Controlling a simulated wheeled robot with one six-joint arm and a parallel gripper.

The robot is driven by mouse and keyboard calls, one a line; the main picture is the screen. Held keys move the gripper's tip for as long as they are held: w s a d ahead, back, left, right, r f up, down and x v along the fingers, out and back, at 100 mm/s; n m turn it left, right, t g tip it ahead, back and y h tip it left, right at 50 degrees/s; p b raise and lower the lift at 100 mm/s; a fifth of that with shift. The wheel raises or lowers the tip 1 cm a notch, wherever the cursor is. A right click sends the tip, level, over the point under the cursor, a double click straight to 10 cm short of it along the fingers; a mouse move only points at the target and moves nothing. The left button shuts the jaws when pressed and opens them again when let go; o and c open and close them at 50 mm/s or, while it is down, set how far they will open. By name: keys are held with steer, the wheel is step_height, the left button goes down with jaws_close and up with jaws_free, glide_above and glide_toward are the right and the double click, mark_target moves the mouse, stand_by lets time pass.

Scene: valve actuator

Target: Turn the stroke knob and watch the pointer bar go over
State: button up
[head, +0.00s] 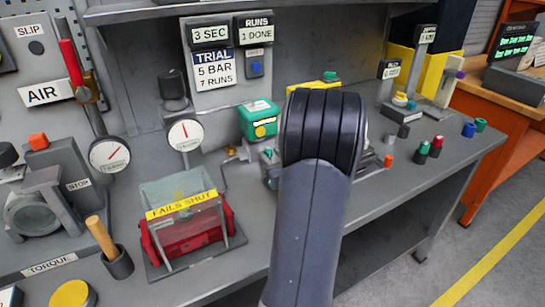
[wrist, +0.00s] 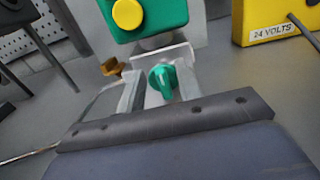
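A small green knob (wrist: 163,78), likely the stroke knob, sits below a green box with a round yellow button (wrist: 127,14) in the wrist view. In the head view the green box (head: 259,120) stands mid-bench, with the small green knob (head: 268,154) below it. My gripper (wrist: 160,88) shows two pale grey fingers apart, one on each side of the knob. I cannot tell whether either finger touches it. In the head view my arm hides the gripper. I cannot make out the pointer bar for certain.
A yellow 24 VOLTS box (wrist: 275,22) stands to the right in the wrist view. In the head view, a dial gauge (head: 185,134) and a red FAILS SHUT unit under a clear cover (head: 185,217) stand left of my arm. Several small caps (head: 436,145) lie to the right.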

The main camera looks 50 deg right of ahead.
steer(key=v, duration=1)
steer(key=shift+s+a+b, duration=0.1)
steer(key=shift+s+b, duration=0.25)
steer(key=shift+s, duration=0.05)
steer(key=p+x, duration=0.1)
steer(key=x, duration=1)
steer(key=shift+r, duration=0.15)
steer(key=shift+s+m+p, duration=0.1)
steer(key=shift+m+p, duration=0.2)
steer(key=shift+p, duration=0.3)
steer(key=shift+f+b, duration=0.3)
steer(key=shift+b, duration=0.5)
